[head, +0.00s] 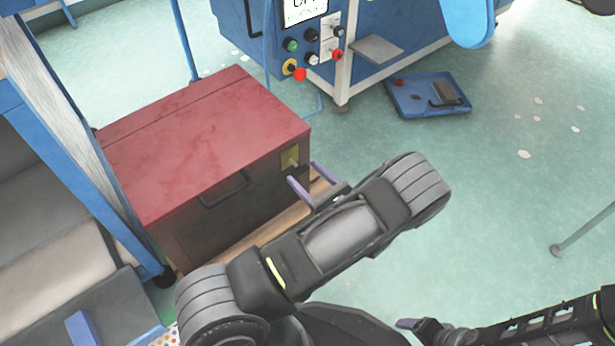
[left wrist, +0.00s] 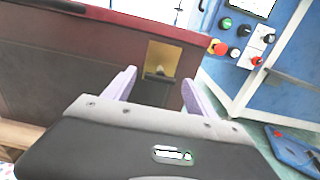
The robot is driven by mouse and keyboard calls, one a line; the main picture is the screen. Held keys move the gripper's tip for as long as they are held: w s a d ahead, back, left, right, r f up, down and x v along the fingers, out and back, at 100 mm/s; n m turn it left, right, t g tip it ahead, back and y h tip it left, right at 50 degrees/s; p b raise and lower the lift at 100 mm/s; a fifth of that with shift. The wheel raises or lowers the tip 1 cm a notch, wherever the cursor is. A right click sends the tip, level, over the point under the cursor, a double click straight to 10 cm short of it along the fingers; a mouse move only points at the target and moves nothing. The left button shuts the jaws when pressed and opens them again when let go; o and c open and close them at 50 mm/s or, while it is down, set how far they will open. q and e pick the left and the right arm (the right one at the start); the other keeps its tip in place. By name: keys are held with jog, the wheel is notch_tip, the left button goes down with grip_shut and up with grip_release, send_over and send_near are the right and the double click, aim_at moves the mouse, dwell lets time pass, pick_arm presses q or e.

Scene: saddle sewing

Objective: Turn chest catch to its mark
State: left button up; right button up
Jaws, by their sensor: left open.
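A chest (head: 205,140) with a mottled red lid and dark brown sides stands at the left in the head view. Its catch sits on a brass plate (head: 290,157) near the right end of the front; the plate also shows in the left wrist view (left wrist: 163,55), with a dark catch piece (left wrist: 158,75) at its lower part. I cannot make out a mark. My left gripper (head: 305,173) is open and empty, its two lilac fingers pointing at the plate, a little short of it. In the left wrist view the fingers (left wrist: 159,80) straddle the catch. My right gripper (head: 408,323) shows only partly at the bottom.
A dark handle (head: 225,190) is on the chest front, left of the catch. A blue machine with buttons (head: 312,45) stands behind, and a blue tray (head: 425,108) lies on the floor. A blue-framed rack (head: 95,150) is close at the left. The green floor at right is mostly clear.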

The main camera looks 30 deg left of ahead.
pick_arm(q)
jog(key=c, duration=1.4)
jog(key=shift+n, duration=0.4)
jog(key=n, duration=1.7)
